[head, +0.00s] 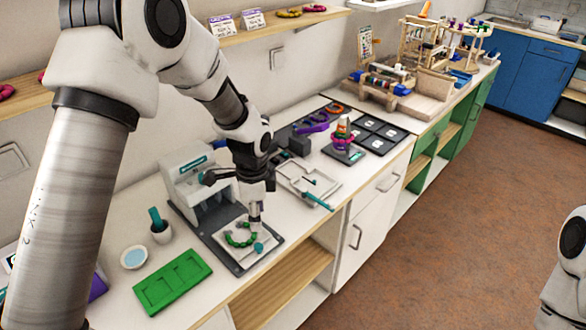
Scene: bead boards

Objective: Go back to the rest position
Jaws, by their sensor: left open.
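My left arm comes in from the left, and its gripper (254,213) points down over the counter. It is open, just above a pale square plate (250,262) on a dark tray. A ring of green and teal beads (236,241) lies on the plate under the fingers. I cannot tell whether the fingertips touch the beads. Part of my right arm shows at the right edge, but its gripper is not in view.
A grey-white machine (190,185) stands close behind my left gripper. A green board (173,281), a white bowl (133,258) and a mortar (161,234) are left of it. A metal tray (325,184) and black boards (380,132) lie farther right. The brown floor (470,220) is clear.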

